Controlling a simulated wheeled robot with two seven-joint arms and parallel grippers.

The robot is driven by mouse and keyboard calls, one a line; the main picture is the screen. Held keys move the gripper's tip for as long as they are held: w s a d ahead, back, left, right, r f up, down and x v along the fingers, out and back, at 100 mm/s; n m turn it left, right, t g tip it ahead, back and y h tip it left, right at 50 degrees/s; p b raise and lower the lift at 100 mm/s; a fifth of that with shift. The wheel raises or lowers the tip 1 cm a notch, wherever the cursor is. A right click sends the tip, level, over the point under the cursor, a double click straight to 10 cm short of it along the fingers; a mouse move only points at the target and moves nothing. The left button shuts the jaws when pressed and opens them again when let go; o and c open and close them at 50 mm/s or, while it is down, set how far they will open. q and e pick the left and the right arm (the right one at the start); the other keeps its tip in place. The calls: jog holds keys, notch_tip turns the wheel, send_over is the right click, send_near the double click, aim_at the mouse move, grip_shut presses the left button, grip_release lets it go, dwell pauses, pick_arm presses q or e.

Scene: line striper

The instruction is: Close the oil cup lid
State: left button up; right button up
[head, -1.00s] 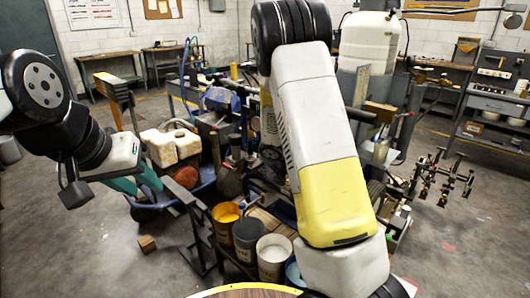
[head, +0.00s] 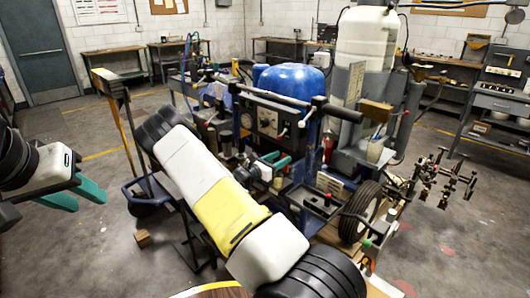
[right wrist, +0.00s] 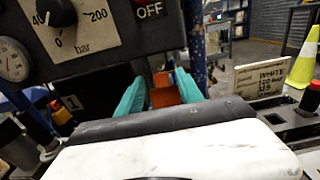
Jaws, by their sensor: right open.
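The line striper, with its blue tank (head: 290,80) and dark control panel (head: 266,120), stands in the middle of the head view. I cannot clearly pick out the oil cup or its lid in either view. My right gripper (head: 277,160) is at the front of the machine, just below the panel. In the right wrist view its teal fingers (right wrist: 160,93) are apart. An orange-red part (right wrist: 164,90) shows between and beyond them; contact cannot be told. My left gripper (head: 75,193) is open and empty at the far left, away from the machine.
A pressure dial (right wrist: 58,14) and gauge (right wrist: 12,62) sit close above the right fingers. A lettered plate (right wrist: 262,78) stands to their right. A black wheel (head: 360,212) and a handlebar (head: 275,97) flank the work area. A wooden block (head: 143,238) lies on open floor.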

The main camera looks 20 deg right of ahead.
aim_at(284, 156)
jog(key=shift+x, duration=1.5)
grip_shut()
